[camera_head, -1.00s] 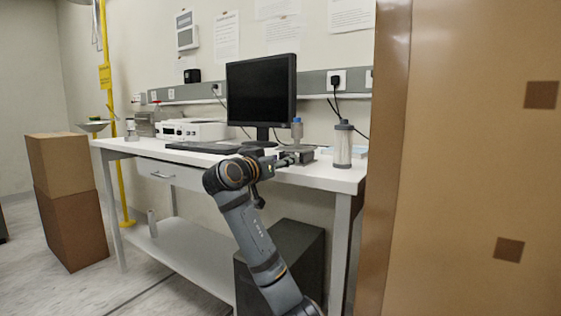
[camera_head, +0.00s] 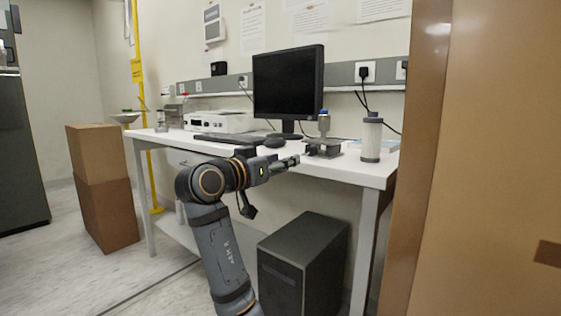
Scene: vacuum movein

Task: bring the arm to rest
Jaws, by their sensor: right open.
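My right gripper (camera_head: 289,162) is at the end of the dark grey arm that rises from the bottom of the head view. It reaches over the front edge of the white table (camera_head: 345,170), pointing right. Its fingers are open, and I see nothing between them. A small metal device with a blue-topped bottle (camera_head: 324,126) stands on the table just beyond the fingertips; whether they touch it I cannot tell. My left gripper is not in view.
A grey canister (camera_head: 371,140) stands at the table's right end. A monitor (camera_head: 288,82) and keyboard (camera_head: 228,139) are further back. A black computer case (camera_head: 303,262) is under the table. Stacked brown boxes (camera_head: 104,190) stand left, and a tall brown panel (camera_head: 500,150) fills the right side.

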